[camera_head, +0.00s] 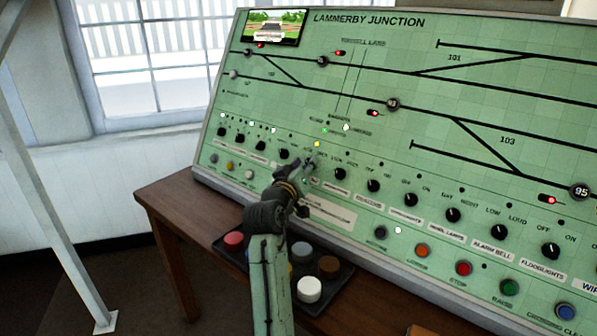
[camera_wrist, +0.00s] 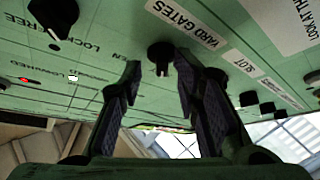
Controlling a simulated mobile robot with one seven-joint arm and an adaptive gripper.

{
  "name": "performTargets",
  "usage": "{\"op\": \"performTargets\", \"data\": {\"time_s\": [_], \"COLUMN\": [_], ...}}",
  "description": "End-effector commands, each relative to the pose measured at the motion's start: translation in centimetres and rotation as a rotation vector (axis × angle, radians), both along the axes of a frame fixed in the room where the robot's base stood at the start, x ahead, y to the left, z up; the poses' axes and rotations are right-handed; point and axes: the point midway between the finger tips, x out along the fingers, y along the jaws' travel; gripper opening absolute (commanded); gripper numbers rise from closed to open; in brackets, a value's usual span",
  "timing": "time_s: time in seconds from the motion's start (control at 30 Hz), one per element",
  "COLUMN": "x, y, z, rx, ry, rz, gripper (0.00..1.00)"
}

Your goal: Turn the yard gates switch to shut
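The yard gates switch (camera_wrist: 161,52) is a black round knob with a pale pointer mark, on the green panel above its white "YARD GATES" label (camera_wrist: 187,22). In the wrist view its mark points toward the bottom of the picture. My gripper (camera_wrist: 158,66) is open, with one finger on each side of the knob's line and gaps showing at both sides. I cannot tell whether the fingertips reach past the knob's face.
Other knobs stand in the same row, including one at the right (camera_head: 340,174) close to my gripper. A small screen (camera_head: 275,26) sits at the panel's top left. A tray (camera_head: 226,247) with coloured round pieces lies on the wooden table (camera_head: 180,200) below.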

Motion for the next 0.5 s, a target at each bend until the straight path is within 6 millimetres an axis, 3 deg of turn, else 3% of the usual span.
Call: {"op": "performTargets", "data": {"time_s": [0.5], "x": [-9.3], "y": [3.4], "z": [0.4], "rx": [-0.003], "ry": [-0.008], "rz": [0.006], "gripper": [0.30]}}
